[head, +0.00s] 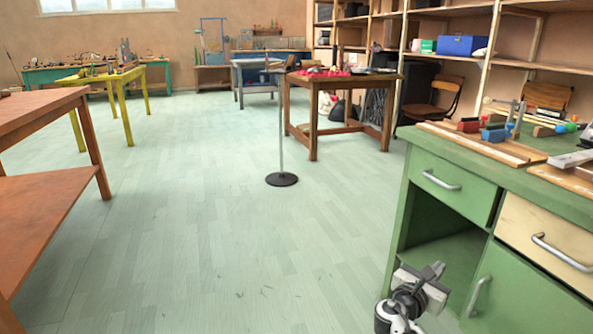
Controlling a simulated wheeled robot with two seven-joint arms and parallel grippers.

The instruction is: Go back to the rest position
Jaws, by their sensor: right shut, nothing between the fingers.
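My right gripper (436,270) is low in the head view, in front of the green workbench (450,178) and near its open lower bay. It is shut, with no object visible in it. Part of my right arm shows just below it at the bottom edge. My left gripper is out of view.
The workbench carries wooden boards (480,143), a blue clamp-like thing (497,134) and small coloured items. A stand with a round black base (281,179) rises from the open floor. An orange-brown table (40,205) stands at left.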

